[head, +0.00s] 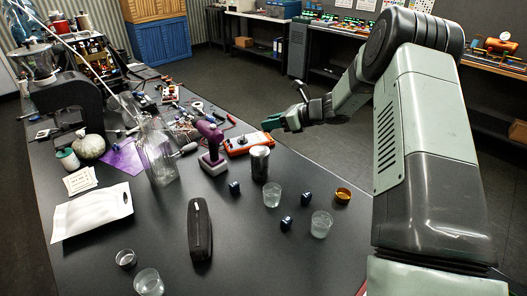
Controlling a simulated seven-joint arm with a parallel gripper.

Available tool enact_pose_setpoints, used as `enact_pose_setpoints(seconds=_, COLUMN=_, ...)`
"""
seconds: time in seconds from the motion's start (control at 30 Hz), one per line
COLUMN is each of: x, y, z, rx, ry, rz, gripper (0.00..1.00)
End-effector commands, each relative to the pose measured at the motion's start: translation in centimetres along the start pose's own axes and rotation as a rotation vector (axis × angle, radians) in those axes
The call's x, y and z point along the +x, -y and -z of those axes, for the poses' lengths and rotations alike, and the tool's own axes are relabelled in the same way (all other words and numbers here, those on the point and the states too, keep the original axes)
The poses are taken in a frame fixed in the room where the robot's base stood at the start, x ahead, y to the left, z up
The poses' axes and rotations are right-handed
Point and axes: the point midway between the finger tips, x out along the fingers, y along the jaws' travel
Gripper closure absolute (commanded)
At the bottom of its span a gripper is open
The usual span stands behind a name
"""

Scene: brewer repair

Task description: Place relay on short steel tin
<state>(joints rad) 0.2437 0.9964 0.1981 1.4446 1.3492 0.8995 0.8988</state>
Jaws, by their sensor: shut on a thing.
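My gripper (273,124) is in the head view, raised above the far right part of the black table, beyond the steel tin.
A purple drill (211,146) and an orange-and-white device (247,143) are close to the tin. Glasses (272,195) (321,224) and a brass-coloured tin (343,195) stand to the right. A black speaker (200,229) lies in front. The near right tabletop is clear.

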Motion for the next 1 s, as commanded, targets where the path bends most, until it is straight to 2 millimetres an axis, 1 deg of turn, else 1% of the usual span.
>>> enact_pose_setpoints(seconds=0.03, x=0.6, y=-0.5, z=-1.4, rx=-0.035, ry=-0.005, rz=-0.019, gripper=0.98)
enact_pose_setpoints(seconds=0.1, x=1.0, y=-1.0, z=-2.5, rx=-0.065, ry=-0.011, rz=-0.038, gripper=0.98)
enact_pose_setpoints(seconds=0.17, x=1.4, y=-1.2, z=-2.8, rx=-0.081, ry=-0.016, rz=-0.049, gripper=0.98)
enact_pose_setpoints(seconds=0.23, x=2.0, y=-1.3, z=-2.2, rx=-0.087, ry=-0.018, rz=-0.055, gripper=0.98)
enact_pose_setpoints(seconds=0.4, x=3.5, y=-1.2, z=0.6, rx=-0.088, ry=-0.018, rz=-0.056, gripper=0.98)
enact_pose_setpoints(seconds=0.5, x=4.0, y=-1.1, z=1.7, rx=-0.090, ry=-0.017, rz=-0.056, gripper=0.98)
enact_pose_setpoints(seconds=0.67, x=4.5, y=-1.0, z=2.7, rx=-0.089, ry=-0.017, rz=-0.055, gripper=0.98)
enact_pose_setpoints(seconds=0.8, x=5.4, y=-0.9, z=4.5, rx=-0.088, ry=-0.017, rz=-0.056, gripper=0.98)
enact_pose_setpoints(seconds=0.9, x=5.9, y=-0.9, z=5.4, rx=-0.090, ry=-0.017, rz=-0.055, gripper=0.98)
enact_pose_setpoints(seconds=1.0, x=5.9, y=-0.8, z=5.5, rx=-0.091, ry=-0.016, rz=-0.054, gripper=0.98)
